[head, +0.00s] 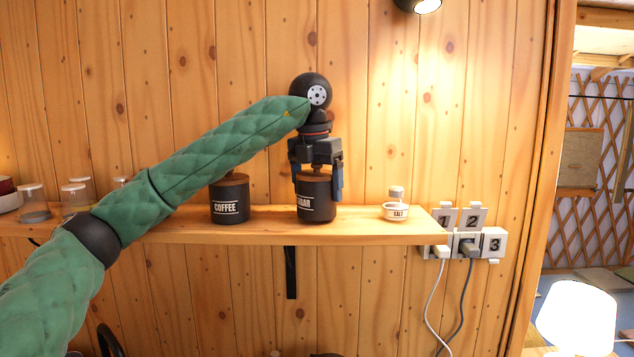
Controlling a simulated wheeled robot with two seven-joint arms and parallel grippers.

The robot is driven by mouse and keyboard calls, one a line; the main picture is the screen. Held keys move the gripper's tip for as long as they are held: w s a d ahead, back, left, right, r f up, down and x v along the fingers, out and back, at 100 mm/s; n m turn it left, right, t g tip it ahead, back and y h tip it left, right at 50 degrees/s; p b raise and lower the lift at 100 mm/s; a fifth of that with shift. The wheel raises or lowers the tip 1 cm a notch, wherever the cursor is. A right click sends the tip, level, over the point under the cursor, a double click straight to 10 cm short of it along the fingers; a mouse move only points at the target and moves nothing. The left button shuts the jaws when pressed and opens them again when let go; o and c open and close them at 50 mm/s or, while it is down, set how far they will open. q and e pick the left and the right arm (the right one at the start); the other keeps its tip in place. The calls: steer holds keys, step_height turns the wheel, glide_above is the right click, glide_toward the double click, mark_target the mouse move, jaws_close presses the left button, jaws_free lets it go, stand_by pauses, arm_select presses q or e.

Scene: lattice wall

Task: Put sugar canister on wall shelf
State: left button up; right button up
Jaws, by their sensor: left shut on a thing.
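The dark sugar canister (317,208) with a wooden lid is upright at the wooden wall shelf (280,236), right of the middle. Its label is partly covered by a finger. My left gripper (318,185) points down from above and is shut on the sugar canister, with its fingers on either side near the lid. The canister's base appears at the shelf surface; I cannot tell whether it touches. My right gripper is not in view.
A coffee canister (230,203) stands left of the sugar canister. A salt jar (396,207) stands to the right, with bare shelf between. Several glass jars are at the left, partly behind my arm. Numbered sockets (467,243) with plugged cables are beside the shelf's right end.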

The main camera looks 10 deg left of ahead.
arm_select(q)
steer(key=shift+f, duration=0.3)
steer(key=shift+f, duration=0.2)
steer(key=o, duration=1.1)
steer(key=shift+s+r, duration=0.1)
